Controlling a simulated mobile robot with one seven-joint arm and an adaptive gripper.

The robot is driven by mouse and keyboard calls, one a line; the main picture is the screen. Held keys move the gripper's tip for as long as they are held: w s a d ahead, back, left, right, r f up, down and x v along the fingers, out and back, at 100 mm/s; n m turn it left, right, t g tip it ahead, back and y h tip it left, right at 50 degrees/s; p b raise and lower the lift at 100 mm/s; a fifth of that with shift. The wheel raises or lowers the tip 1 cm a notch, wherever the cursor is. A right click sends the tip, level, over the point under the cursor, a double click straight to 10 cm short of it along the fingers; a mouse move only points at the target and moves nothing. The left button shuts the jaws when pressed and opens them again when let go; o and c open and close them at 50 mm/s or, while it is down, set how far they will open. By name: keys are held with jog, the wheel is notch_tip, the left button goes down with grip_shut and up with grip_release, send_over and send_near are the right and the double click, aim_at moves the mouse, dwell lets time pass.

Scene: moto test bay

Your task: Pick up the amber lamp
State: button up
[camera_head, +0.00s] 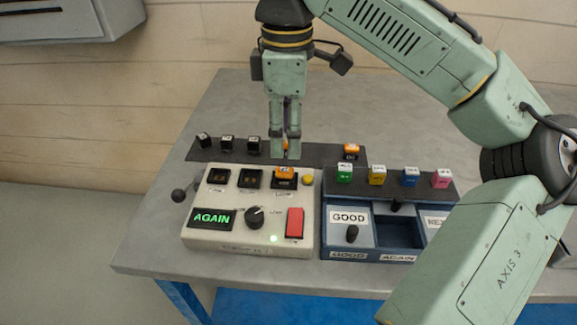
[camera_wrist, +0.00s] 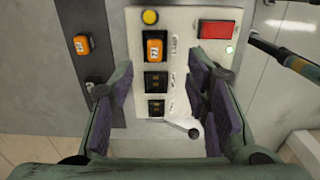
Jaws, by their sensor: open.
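Two orange-topped blocks that look like amber lamps are in view. One orange lamp (camera_head: 285,172) sits in the rightmost socket of the white test box; it also shows in the wrist view (camera_wrist: 154,47). The other orange lamp (camera_head: 351,150) stands on the dark strip behind the box and shows in the wrist view (camera_wrist: 82,44). My gripper (camera_head: 286,150) points down, open and empty, just behind the socketed lamp in the head view. In the wrist view its fingers (camera_wrist: 165,100) are spread apart, with the socketed lamp ahead between their lines. Which lamp is meant I cannot tell.
The white test box (camera_head: 228,246) shows a green AGAIN display, a knob, a red button (camera_head: 295,222) and a side lever (camera_head: 179,195). Several black blocks stand on the dark strip (camera_head: 315,153). To the right are coloured blocks and a blue sorting tray (camera_head: 345,251). The back table is clear.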

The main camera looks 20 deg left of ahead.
aim_at(287, 169)
notch_tip(287, 169, down, 3)
jog(key=shift+s+r, duration=0.1)
jog(key=shift+r, duration=0.05)
jog(key=shift+w+a+f+p, duration=0.1)
jog(key=shift+w+f+p, duration=0.05)
jog(key=shift+f, duration=0.8)
jog(key=shift+w+a+f+p, duration=0.1)
jog(key=shift+w+f+p, duration=0.05)
jog(key=shift+f, duration=0.85)
jog(key=shift+w+f+p, duration=0.15)
jog(key=shift+f, duration=0.8)
jog(key=shift+c, duration=0.5)
grip_shut()
jog(key=shift+r, duration=0.1)
